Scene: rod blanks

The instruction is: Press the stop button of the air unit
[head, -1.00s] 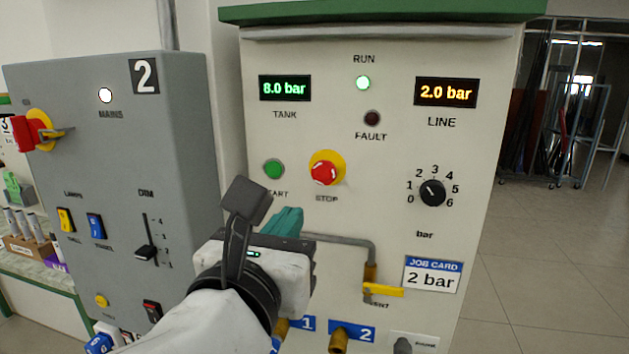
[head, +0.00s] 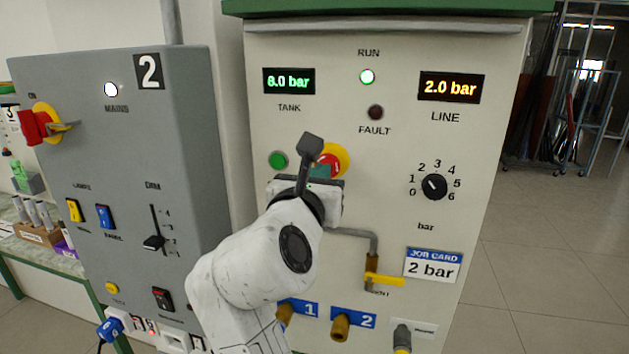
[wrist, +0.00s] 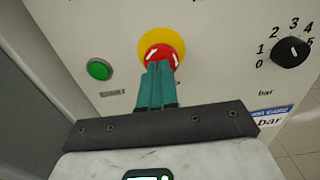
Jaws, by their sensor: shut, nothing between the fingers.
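The air unit (head: 400,140) is a cream panel with a green top. Its red stop button (head: 328,163) sits on a yellow disc, partly hidden behind my gripper (head: 320,171) in the head view. In the wrist view the red stop button (wrist: 161,56) shows right at the tips of my gripper (wrist: 158,66). The teal fingers are shut and empty. They overlap the button's lower edge in the picture; I cannot tell whether they touch it. The green run lamp (head: 367,76) is lit. The fault lamp (head: 375,112) is dark.
A green start button (head: 278,160) is just left of the stop button. The pressure knob (head: 434,187) is to the right. A yellow-handled vent valve (head: 384,280) is below. A grey control box (head: 120,180) stands at left.

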